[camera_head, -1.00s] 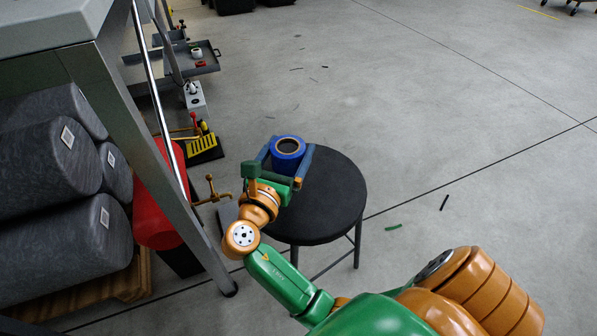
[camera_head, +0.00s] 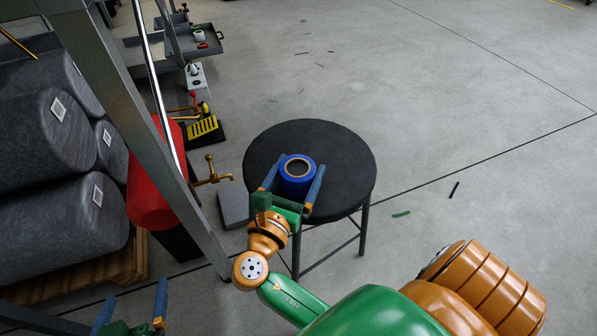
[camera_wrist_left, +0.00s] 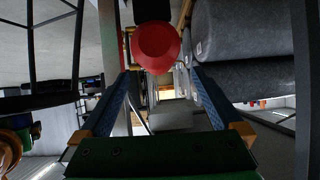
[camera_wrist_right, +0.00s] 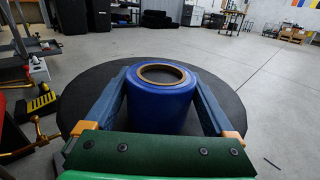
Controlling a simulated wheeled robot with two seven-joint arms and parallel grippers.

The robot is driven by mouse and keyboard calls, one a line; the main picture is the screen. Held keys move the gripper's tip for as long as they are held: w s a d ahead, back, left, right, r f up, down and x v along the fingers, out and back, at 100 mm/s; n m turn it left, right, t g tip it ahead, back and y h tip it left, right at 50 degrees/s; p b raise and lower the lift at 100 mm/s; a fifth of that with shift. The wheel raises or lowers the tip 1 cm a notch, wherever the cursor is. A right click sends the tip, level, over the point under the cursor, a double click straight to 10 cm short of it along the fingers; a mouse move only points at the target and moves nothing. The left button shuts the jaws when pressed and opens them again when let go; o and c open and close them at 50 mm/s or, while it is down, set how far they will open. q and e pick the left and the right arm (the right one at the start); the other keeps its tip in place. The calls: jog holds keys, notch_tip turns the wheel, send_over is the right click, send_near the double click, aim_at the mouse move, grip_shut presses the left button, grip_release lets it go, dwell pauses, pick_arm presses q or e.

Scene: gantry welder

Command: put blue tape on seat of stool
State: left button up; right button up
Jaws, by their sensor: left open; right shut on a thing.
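The blue tape (camera_head: 297,175) is a thick blue roll with a tan core. My right gripper (camera_head: 290,180) is shut on it, one finger along each side. In the right wrist view the blue tape (camera_wrist_right: 160,103) stands upright between the fingers. The stool (camera_head: 345,150) has a round black seat and dark metal legs. The tape is over the front left part of the seat; I cannot tell whether it touches the seat. My left gripper (camera_head: 135,305) is open and empty at the lower left, away from the stool. Its spread fingers also show in the left wrist view (camera_wrist_left: 160,95).
A metal frame leg (camera_head: 135,120) and a red cylinder (camera_head: 150,185) stand left of the stool, with large grey rolls (camera_head: 50,140) beyond. A brass clamp-like piece (camera_head: 212,172) is near the seat's left edge. The floor to the right is mostly clear.

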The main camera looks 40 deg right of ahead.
pick_arm(q)
jog(key=shift+w+d+r+t, duration=0.15)
jog(key=shift+w+r+t, duration=0.15)
jog(key=shift+r, duration=0.15)
jog(key=shift+w+d+r+t, duration=0.1)
jog(key=shift+w+r+t, duration=0.15)
jog(key=shift+r, duration=0.2)
pick_arm(e)
jog(key=shift+f, duration=0.15)
jog(key=shift+f, duration=0.1)
